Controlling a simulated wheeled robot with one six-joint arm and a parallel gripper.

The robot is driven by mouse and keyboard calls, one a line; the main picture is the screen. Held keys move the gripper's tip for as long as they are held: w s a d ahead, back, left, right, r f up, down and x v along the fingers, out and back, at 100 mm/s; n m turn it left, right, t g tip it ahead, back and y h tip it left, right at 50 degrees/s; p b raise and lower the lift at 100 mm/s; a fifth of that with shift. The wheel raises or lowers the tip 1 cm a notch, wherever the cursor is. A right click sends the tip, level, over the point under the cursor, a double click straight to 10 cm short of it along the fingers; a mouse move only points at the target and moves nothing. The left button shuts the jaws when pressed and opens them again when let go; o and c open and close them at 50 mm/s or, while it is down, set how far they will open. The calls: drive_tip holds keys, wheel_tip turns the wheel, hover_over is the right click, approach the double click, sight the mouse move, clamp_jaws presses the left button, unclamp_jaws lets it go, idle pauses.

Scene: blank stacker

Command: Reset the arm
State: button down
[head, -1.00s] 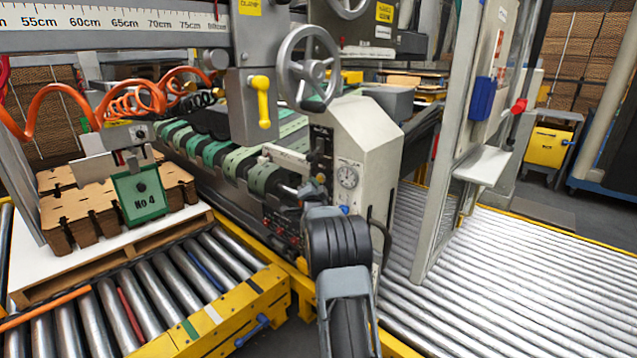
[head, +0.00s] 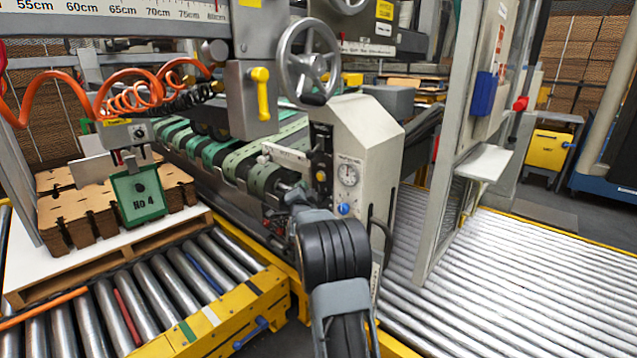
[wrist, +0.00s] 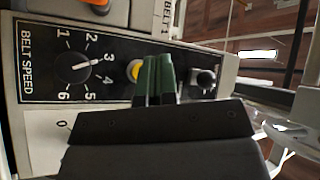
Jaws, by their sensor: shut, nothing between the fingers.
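My gripper (wrist: 153,80) shows in the wrist view as two dark green fingers close together, with nothing held. They are in front of a black control panel (wrist: 40,35) marked BELT SPEED. The fingers partly cover a yellow button (wrist: 133,70); I cannot tell whether they touch it. A black dial (wrist: 80,67) on the panel points near 3. A small black knob (wrist: 206,80) is on the other side of the fingers. In the head view my arm reaches up toward the machine, and the fingertips cannot be made out.
The white machine housing (head: 365,150) with a gauge stands close beyond my arm. A handwheel (head: 308,62) and a yellow lever (head: 262,95) are above. A roller conveyor (head: 470,270) lies right. Cardboard blanks (head: 75,205) sit on a pallet at left.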

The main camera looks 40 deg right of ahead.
drive_tip(key=shift+s+a, duration=0.1)
drive_tip(key=shift+a, duration=0.4)
drive_tip(key=s+a+r+n+g+y+p, duration=0.2)
drive_tip(key=s+a+r+n+y+p, duration=0.15)
drive_tip(key=a+p, duration=0.2)
drive_tip(key=s+a+r+n+g+y+p, duration=0.1)
drive_tip(key=s+a+r+n+y+p, duration=0.3)
drive_tip(key=a, duration=0.3)
drive_tip(key=s+a+r+n+g+y+p, duration=0.2)
drive_tip(key=a+r+n+p, duration=0.1)
drive_tip(key=a+r+p, duration=0.3)
drive_tip(key=s+a+n+g+p, duration=0.2)
drive_tip(key=s+a+p, duration=0.1)
drive_tip(key=s, duration=0.5)
drive_tip(key=s+a+r+n+g+y+p, duration=0.1)
drive_tip(key=s+a+n+g+p, duration=0.2)
drive_tip(key=s, duration=0.4)
drive_tip(key=s+a+n+g+y+p, duration=0.1)
drive_tip(key=s+a+n+g+p, duration=0.2)
drive_tip(key=s+a, duration=0.2)
drive_tip(key=s, duration=0.3)
drive_tip(key=shift+s+r, duration=0.2)
drive_tip(key=shift+s, duration=0.15)
drive_tip(key=shift+y, duration=0.25)
